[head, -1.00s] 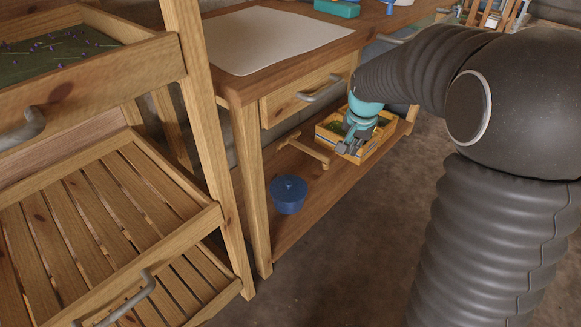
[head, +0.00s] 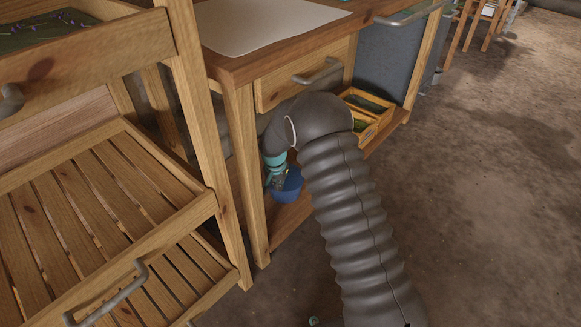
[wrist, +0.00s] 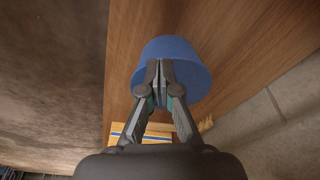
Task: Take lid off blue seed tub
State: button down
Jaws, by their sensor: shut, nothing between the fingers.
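The blue seed tub (head: 291,188) stands on the low wooden shelf under the workbench. It also shows in the wrist view (wrist: 192,62), seen from above behind the fingers. My gripper (head: 277,180) is at the tub in the head view, partly hidden by my arm. In the wrist view my gripper (wrist: 160,70) has its two fingers together over the tub's top, with nothing seen between them. The knob of the lid is hidden behind the fingers. I cannot tell whether the fingers touch the lid.
A wooden crate (head: 372,101) sits farther along the shelf (head: 290,222). A bench leg (head: 247,190) stands left of the tub. The slatted drying rack (head: 110,210) fills the left. A drawer with a metal handle (head: 318,73) is above. Open floor lies at right.

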jog(key=f, duration=0.1)
send_over(294, 180)
jog(key=w+a, duration=0.2)
jog(key=a, duration=0.1)
jog(key=shift+s+d+f, duration=0.1)
jog(key=shift+s+f, duration=0.05)
jog(key=shift+f, duration=0.35)
jog(key=shift+f+b, duration=0.35)
jog(key=shift+b, duration=0.25)
jog(key=shift+s+f, duration=0.1)
jog(key=shift+s, duration=0.05)
